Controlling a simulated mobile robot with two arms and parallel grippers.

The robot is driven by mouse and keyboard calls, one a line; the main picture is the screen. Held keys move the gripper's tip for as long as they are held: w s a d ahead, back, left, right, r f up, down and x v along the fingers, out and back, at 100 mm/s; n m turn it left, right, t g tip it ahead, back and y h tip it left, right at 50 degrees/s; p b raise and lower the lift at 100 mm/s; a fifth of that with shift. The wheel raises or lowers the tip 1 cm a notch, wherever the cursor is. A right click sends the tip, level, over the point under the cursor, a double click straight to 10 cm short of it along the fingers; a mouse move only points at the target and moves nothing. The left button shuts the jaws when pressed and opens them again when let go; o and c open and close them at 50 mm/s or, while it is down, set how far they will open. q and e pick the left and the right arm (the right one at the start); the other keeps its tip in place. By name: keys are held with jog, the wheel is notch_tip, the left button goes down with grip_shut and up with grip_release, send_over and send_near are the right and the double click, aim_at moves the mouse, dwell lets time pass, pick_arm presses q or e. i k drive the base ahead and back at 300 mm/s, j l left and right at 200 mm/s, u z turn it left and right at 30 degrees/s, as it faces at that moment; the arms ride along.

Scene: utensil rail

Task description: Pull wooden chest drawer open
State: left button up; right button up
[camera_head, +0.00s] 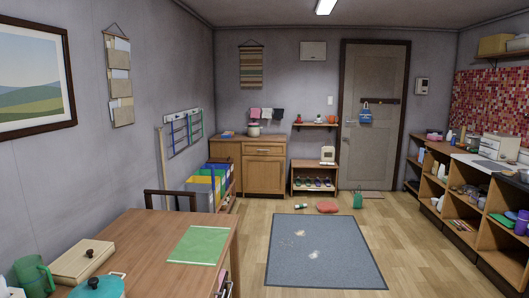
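A wooden chest (264,176) stands against the far wall, left of the middle. It has a drawer (264,149) at the top right, above a cupboard door. The drawer front looks flush with the chest, so it appears shut. A small handle shows on it, too small to make out well. The chest's left part is partly hidden by colored bins in front. Neither of my grippers shows in the head view, so the chest stands far from me with nothing of mine near it.
A wooden table (150,250) fills the near left, with a chair (170,194) behind it. A grey rug (322,252) lies mid-floor. A red item (327,207) and a green bag (357,198) lie beyond it. Shelves (460,205) line the right. Floor between table and rug is clear.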

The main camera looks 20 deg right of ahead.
aim_at(249, 148)
jog(key=i+l+z, duration=0.25)
jog(key=i+l, duration=0.2)
jog(key=i+l+z, duration=0.3)
jog(key=i+l, duration=0.3)
jog(key=i, duration=1.35)
jog(key=i+l, duration=0.2)
jog(key=i, duration=1.3)
jog(key=i+l+z, duration=0.1)
jog(key=i, duration=1.4)
